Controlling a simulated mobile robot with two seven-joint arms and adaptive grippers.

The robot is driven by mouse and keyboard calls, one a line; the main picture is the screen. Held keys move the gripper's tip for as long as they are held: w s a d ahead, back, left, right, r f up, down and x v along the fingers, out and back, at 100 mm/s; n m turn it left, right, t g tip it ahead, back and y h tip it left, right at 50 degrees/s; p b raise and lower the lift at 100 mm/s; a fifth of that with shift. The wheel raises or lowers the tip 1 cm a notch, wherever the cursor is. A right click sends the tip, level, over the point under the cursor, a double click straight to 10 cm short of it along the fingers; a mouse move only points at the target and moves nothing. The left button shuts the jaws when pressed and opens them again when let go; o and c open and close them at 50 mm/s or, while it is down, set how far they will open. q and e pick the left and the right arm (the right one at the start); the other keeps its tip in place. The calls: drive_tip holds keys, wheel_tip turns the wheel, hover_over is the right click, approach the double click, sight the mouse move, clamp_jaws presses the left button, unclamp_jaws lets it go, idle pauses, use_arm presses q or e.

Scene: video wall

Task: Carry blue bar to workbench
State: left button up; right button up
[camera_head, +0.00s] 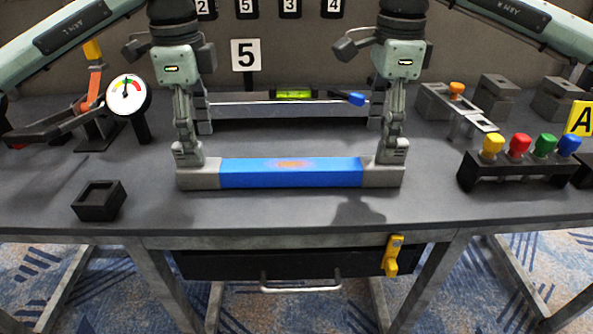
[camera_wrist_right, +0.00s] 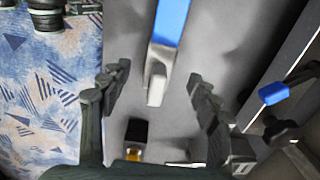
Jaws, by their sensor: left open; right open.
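The blue bar (camera_head: 290,178) has grey ends and an orange patch on its top. It lies lengthwise across the grey workbench (camera_head: 270,212), near the front edge. My left gripper (camera_head: 188,156) is open at the bar's left grey end. My right gripper (camera_head: 392,154) is open at its right grey end. In the right wrist view, the bar (camera_wrist_right: 172,20) comes in from the top, and its grey end points between the spread fingers of my right gripper (camera_wrist_right: 157,84), apart from both. Whether the left fingers touch the bar is hard to tell.
Behind the bar is a grey rail with a green level (camera_head: 295,94). A gauge (camera_head: 127,94) stands left, a small black box (camera_head: 99,200) front left. A rack of coloured knobs (camera_head: 520,168) stands right. Below is a drawer (camera_head: 300,266) with a yellow latch (camera_head: 393,256).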

sight(206, 163)
use_arm(q)
drive_tip(key=shift+w, duration=0.1)
use_arm(e)
drive_tip(key=shift+w+a+f, duration=0.1)
use_arm(q)
drive_tip(key=shift+f, duration=3.9)
use_arm(e)
drive_tip(key=shift+f, duration=3.85)
use_arm(q)
clamp_jaws()
use_arm(e)
clamp_jaws()
use_arm(q)
drive_tip(key=shift+r, duration=0.1)
use_arm(e)
drive_tip(key=shift+r, duration=0.1)
